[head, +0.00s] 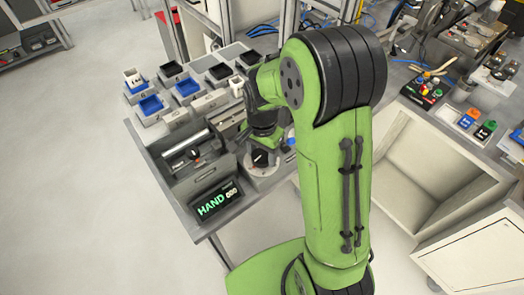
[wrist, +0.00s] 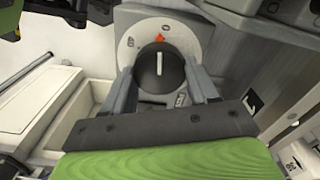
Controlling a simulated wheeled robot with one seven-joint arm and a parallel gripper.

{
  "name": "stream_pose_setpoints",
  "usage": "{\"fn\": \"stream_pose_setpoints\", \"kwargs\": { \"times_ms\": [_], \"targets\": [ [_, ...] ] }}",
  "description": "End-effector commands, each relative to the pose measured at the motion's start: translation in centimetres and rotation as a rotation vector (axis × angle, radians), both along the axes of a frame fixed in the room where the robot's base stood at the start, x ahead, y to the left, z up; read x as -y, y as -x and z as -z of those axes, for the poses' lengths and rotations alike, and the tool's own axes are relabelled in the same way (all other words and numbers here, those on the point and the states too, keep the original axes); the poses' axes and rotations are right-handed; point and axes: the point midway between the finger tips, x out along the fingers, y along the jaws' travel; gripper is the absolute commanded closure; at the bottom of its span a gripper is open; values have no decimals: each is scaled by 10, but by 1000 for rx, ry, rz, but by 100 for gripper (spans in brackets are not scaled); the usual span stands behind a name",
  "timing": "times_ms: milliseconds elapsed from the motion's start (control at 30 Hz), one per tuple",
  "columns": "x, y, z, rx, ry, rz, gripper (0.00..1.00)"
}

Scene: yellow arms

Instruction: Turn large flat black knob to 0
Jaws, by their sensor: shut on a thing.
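The large flat black knob (wrist: 160,72) is in the upper middle of the wrist view. It sits on a pale grey dial plate (wrist: 126,55) with dark printed marks. An orange-red mark (wrist: 160,38) is at its top edge. The white line on the knob points almost straight up in the picture, toward that mark. My gripper (wrist: 162,80) has one grey finger on each side of the knob and is shut on it. In the head view my arm reaches down to the bench, and the fingers cannot be made out clearly.
A grey box (head: 185,165) stands on the left of the bench beside a display (head: 217,200) reading HAND. Several small bins (head: 152,105) stand behind. In the wrist view, a pale tray (wrist: 60,100) is left of my fingers and grey housing crowds the right.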

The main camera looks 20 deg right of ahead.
Motion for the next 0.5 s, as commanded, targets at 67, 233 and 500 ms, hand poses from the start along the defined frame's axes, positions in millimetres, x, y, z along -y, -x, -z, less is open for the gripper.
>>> {"fn": "stream_pose_setpoints", "kwargs": {
  "times_ms": [67,233,500],
  "targets": [
    [0,-2,-2,7,1,43,72],
    [1,-2,-2,8,0,115,72],
    [1,-1,-2,8,0,162,72]
  ]
}}
